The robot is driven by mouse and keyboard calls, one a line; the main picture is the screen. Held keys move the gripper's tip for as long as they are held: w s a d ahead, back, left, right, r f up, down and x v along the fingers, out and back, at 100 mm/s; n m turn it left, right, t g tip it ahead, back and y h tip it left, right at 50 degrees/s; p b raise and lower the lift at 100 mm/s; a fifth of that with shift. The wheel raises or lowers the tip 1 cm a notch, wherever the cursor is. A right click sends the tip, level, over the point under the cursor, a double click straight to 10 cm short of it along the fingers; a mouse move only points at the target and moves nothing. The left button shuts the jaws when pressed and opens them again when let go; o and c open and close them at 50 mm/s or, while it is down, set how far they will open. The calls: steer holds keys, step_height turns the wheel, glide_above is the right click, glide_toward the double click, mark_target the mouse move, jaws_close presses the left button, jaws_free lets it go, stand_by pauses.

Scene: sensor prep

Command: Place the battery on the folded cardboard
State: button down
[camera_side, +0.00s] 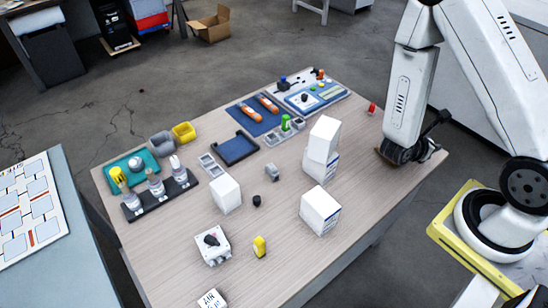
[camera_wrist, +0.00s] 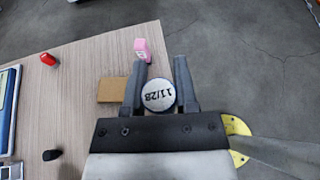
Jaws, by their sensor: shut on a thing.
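My gripper (camera_wrist: 163,82) is shut on a round thing with a white face and dark rim (camera_wrist: 158,96), marked "11/28". Only its end shows, so I cannot tell for sure that it is the battery. A flat tan piece, apparently the folded cardboard (camera_wrist: 112,90), lies on the table just left of the fingers, partly hidden by the left finger.
A pink block (camera_wrist: 143,48) stands close beyond the left fingertip. A small red thing (camera_wrist: 47,59) and a black knob (camera_wrist: 52,154) lie further left. The table edge is close by. White boxes (camera_side: 320,210) stand mid-table, with trays and bottles (camera_side: 155,188) beyond.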

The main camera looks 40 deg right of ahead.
steer(key=shift+g, duration=0.3)
steer(key=w+d+f, duration=0.2)
steer(key=w, duration=0.1)
steer(key=w+d+f, duration=0.2)
steer(key=w+f, duration=0.1)
steer(key=w+d+f, duration=0.3)
steer(key=shift+w+f, duration=0.2)
steer(key=shift+w, duration=0.1)
steer(key=shift+w+d+f, duration=0.3)
steer(key=shift+w+f, duration=0.1)
steer(key=shift+f, duration=0.15)
steer(key=shift+f, duration=0.1)
steer(key=shift+w+d+f, duration=0.15)
steer(key=shift+w+f, duration=0.05)
steer(key=shift+f, duration=1.55)
steer(key=shift+f, duration=0.15)
